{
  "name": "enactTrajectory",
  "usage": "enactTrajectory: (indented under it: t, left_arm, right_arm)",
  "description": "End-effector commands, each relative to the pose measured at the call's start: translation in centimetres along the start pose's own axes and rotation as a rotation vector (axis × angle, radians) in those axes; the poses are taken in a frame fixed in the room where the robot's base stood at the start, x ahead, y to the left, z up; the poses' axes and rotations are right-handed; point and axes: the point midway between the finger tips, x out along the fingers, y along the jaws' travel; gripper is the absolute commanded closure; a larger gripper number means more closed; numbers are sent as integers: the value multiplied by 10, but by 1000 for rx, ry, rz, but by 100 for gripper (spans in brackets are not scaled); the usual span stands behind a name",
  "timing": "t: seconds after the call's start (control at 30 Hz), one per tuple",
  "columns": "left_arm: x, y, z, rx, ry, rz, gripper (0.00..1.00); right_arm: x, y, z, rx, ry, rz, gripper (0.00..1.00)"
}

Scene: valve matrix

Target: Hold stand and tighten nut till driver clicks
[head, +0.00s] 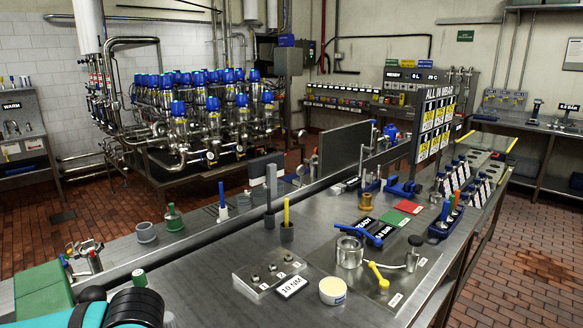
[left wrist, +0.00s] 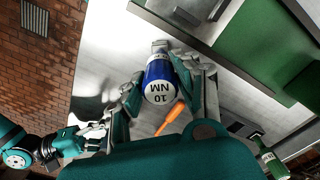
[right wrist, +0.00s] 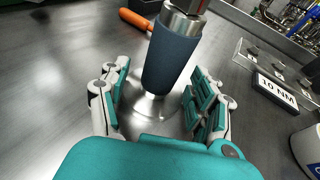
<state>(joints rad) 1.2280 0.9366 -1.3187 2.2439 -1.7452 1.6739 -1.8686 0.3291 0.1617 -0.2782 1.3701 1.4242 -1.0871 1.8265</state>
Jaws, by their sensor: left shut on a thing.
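In the left wrist view my left gripper (left wrist: 166,72) is shut on a blue driver (left wrist: 158,72) with a white "10 NM" label. In the right wrist view a stand (right wrist: 170,60) has a dark blue sleeve, a metal top and a round metal base on the steel bench. My right gripper (right wrist: 158,100) is open, with its fingers on either side of the sleeve and gaps visible. The stand's upper end is cut off by the frame, and I cannot make out the nut. Both grippers are out of the head view.
An orange handle (left wrist: 171,117) lies near the driver; an orange handle (right wrist: 135,18) also shows behind the stand. A "10 NM" sign (head: 292,287) sits by a numbered metal plate (head: 268,272).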

Motion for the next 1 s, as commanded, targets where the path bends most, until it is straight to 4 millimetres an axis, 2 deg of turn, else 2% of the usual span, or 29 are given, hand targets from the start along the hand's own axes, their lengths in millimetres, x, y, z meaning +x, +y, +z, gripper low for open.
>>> enactTrajectory:
  t: [0.03,0.2,0.63,0.77,0.9,1.0]
  left_arm:
    - [0,0,0,0,1,0,100]
    - [0,0,0,0,1,0,100]
    - [-5,2,-5,13,3,0,100]
    - [-19,6,-17,53,7,0,100]
    - [-42,12,-33,109,8,-1,100]
    - [-50,33,-51,46,6,0,100]
  right_arm:
    - [0,0,0,0,0,1,47]
    - [0,0,0,1,0,2,68]
    - [0,1,-1,2,1,2,68]
    - [0,1,-1,2,1,3,68]
    - [0,1,-1,2,1,3,68]
    - [0,1,-1,2,1,3,68]
